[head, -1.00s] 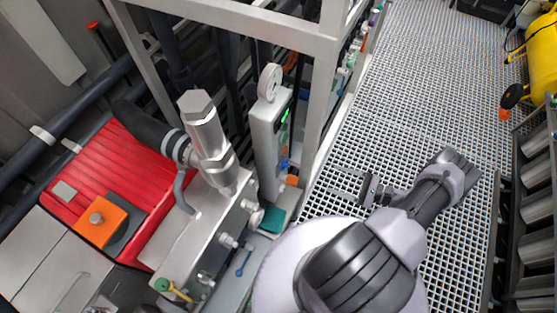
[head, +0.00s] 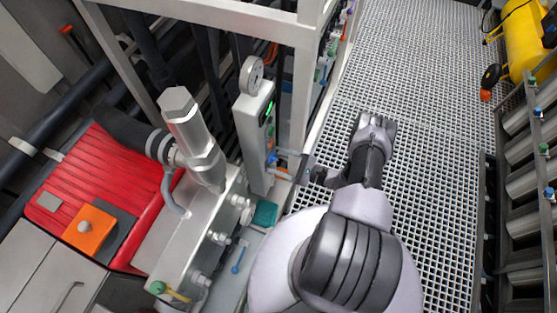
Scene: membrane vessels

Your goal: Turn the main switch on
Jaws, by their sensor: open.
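My gripper (head: 284,164) is at the centre of the head view. Its two thin fingers are spread apart, with nothing seen between them. They point left at a narrow grey control post (head: 252,130). The post bears a small green-lit display (head: 267,113) and a blue knob-like part (head: 271,160) low on its right face. The fingertips are close to that blue part, and I cannot tell whether they touch it. No label shows, so I cannot tell for sure which part is the main switch. The gripper partly covers the lower right side of the post.
A round gauge (head: 252,75) tops the post. A metal filter housing (head: 192,135) stands left of it, beside a red motor (head: 75,190) with an orange box (head: 90,232). A white frame post (head: 303,90) rises close by. The grating walkway (head: 420,130) is largely open.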

